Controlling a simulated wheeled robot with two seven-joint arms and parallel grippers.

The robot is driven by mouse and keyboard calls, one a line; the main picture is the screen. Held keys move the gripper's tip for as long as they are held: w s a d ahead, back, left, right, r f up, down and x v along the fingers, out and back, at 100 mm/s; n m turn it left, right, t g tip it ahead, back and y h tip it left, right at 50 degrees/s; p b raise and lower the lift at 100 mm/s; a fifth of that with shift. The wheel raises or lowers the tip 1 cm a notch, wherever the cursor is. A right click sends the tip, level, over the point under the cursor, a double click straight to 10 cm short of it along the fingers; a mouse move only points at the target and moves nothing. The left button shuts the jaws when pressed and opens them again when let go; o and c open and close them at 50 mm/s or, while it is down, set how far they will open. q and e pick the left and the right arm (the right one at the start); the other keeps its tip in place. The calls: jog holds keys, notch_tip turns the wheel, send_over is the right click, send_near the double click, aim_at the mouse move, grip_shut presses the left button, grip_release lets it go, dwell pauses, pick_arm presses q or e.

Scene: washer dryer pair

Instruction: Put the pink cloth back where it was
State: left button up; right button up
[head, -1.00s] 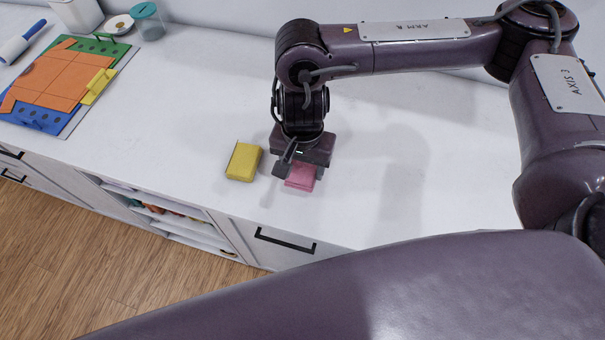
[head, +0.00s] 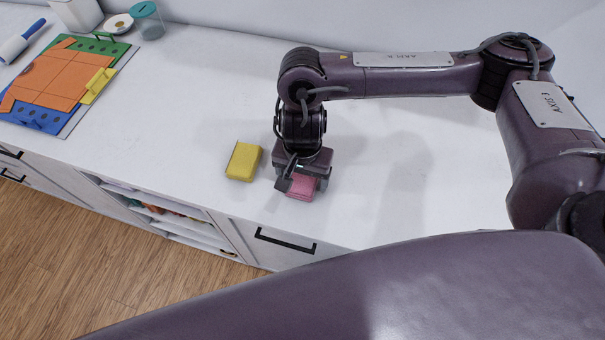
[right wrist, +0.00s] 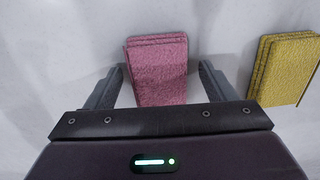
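The pink cloth (head: 301,188) is a small folded stack lying on the white counter, partly hidden by my right gripper in the head view. In the right wrist view the pink cloth (right wrist: 158,70) lies between the two fingers, with a gap on each side. My right gripper (head: 300,186) points down over the cloth and is open; its fingers (right wrist: 160,85) do not touch the cloth. My left gripper is not in view.
A yellow folded cloth (head: 243,161) lies just left of the pink one and also shows in the right wrist view (right wrist: 285,70).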

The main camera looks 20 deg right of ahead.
aim_at(303, 180)
notch_tip(303, 180, up, 12)
jog(key=shift+b, duration=0.35)
dwell(0.5)
jog(key=shift+s, duration=0.1)
dwell(0.4)
